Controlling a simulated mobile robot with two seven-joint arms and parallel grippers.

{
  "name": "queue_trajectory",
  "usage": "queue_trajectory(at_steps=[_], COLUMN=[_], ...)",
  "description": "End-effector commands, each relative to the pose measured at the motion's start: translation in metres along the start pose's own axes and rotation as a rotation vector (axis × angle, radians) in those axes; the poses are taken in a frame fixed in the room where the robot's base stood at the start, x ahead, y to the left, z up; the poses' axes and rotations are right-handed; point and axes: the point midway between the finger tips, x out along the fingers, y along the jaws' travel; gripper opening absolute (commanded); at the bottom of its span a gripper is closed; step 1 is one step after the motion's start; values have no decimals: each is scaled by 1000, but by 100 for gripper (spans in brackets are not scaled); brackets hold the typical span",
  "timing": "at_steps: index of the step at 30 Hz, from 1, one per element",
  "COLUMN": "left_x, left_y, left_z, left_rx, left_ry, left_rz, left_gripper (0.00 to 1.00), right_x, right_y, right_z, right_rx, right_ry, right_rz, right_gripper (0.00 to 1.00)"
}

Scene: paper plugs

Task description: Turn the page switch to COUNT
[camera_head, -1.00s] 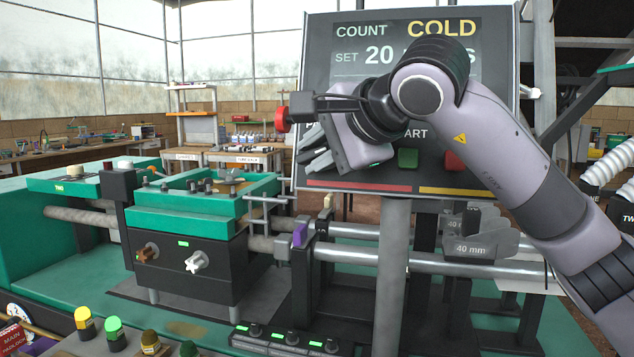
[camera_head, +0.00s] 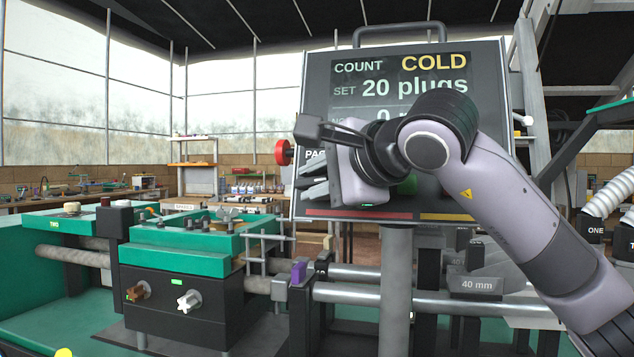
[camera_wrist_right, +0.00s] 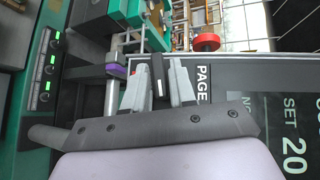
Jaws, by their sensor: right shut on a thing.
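The control panel (camera_head: 325,110) shows COUNT, a yellow COLD and SET 20 plugs on its screen. The white PAGE label (camera_head: 315,153) is at its left side and also shows in the right wrist view (camera_wrist_right: 203,83). My right gripper (camera_head: 313,178) is at the panel's left edge, just below that label. In the right wrist view, my right gripper's fingers (camera_wrist_right: 157,88) are shut on the page switch (camera_wrist_right: 158,72), a dark narrow knob with a pale mark. The arm hides the switch in the head view, and its setting words cannot be read. My left gripper is not in view.
A red round knob (camera_head: 283,152) sticks out at the panel's left edge. A green button (camera_head: 408,186) is partly behind my right arm. The green machine (camera_head: 180,262) stands at lower left, with steel rods (camera_head: 350,294) below the panel.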

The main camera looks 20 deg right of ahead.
Motion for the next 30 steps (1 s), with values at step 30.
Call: queue_trajectory(at_steps=[30], left_x=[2], left_y=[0], left_z=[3], left_rx=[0], left_ry=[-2], left_rz=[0], left_gripper=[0], right_x=[-72], right_y=[0], right_z=[-1], right_rx=[2], right_ry=[2], right_rz=[-1], right_gripper=[39])
